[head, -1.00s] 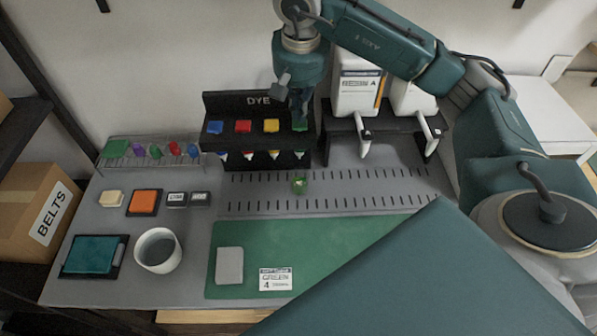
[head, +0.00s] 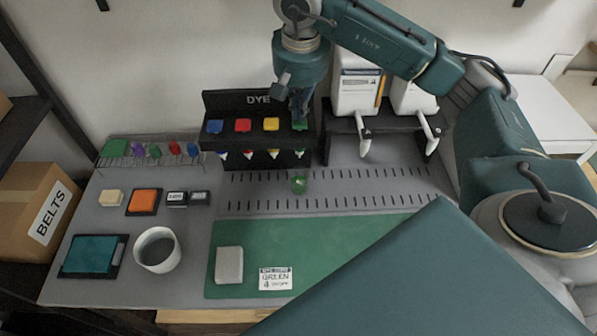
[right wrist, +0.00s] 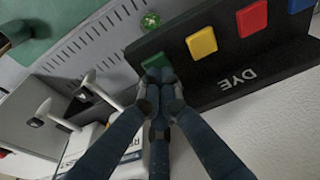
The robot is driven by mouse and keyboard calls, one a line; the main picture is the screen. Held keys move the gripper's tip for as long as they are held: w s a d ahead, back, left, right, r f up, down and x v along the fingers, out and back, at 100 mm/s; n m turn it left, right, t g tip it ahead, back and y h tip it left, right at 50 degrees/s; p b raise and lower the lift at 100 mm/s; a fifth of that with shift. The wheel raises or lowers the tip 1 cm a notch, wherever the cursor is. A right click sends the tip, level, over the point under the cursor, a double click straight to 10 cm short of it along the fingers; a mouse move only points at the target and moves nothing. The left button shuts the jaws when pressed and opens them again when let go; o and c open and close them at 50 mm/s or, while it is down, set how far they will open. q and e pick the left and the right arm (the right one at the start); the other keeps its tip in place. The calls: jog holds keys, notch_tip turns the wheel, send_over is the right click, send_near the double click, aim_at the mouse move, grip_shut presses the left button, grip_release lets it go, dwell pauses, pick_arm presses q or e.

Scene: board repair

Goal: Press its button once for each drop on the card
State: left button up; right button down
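The black DYE dispenser (head: 259,100) stands at the back with blue, red, yellow and green buttons. My right gripper (head: 300,116) is over the green button (head: 300,126) at the right end. In the right wrist view its fingertips (right wrist: 160,76) are together, with nothing between them, at the edge of the green button (right wrist: 152,63). Contact is hard to tell. A small vessel with green in it (head: 299,185) stands on the slotted strip in front of the green spout. The card (head: 275,279) reads GREEN, with a line for several drops. My left gripper is not in view.
A white bowl (head: 157,250), a teal pad (head: 91,256), an orange pad (head: 144,202) and a grey block (head: 229,265) lie at left and front. White bottles on a black stand (head: 357,92) are close to the right of my gripper. The green mat's middle is clear.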

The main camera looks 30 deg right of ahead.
jog(key=shift+f+b, duration=0.85)
jog(key=shift+f, duration=0.3)
jog(key=shift+s, duration=0.1)
jog(key=shift+r, duration=0.15)
jog(key=shift+r+p, duration=1.1)
jog(key=shift+r, duration=0.25)
jog(key=shift+f, duration=0.15)
